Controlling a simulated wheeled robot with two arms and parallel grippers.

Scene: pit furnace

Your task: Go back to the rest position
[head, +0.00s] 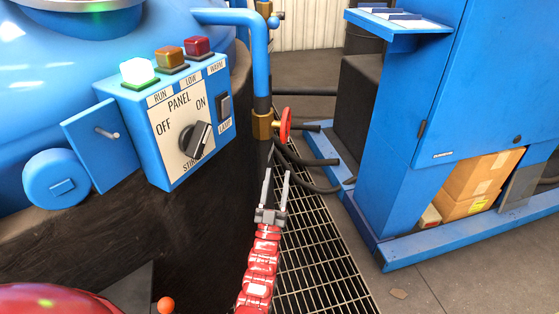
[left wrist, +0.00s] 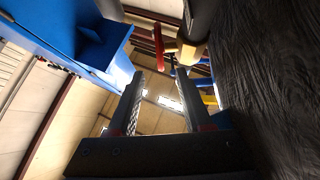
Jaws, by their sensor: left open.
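My left gripper (head: 275,190) is in the lower middle of the head view, on a red arm, with its two fingers apart and nothing between them. In the left wrist view its open fingers (left wrist: 162,105) also show empty. It is in front of the floor grating, to the right of the dark furnace wall and below the blue pipe, apart from the panel. The blue control panel (head: 170,165) has a dark knob (head: 197,140) pointing up and right, near ON. Its green lamp (head: 138,71) looks lit; the amber and red lamps look dim. My right gripper is not in view.
A red valve handle (head: 285,125) sits on the brass fitting beside the blue pipe (head: 260,65). Black hoses (head: 305,160) run to the right. A blue cabinet (head: 475,85) with cardboard boxes (head: 480,180) stands at right. Grating (head: 315,260) and open floor lie between.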

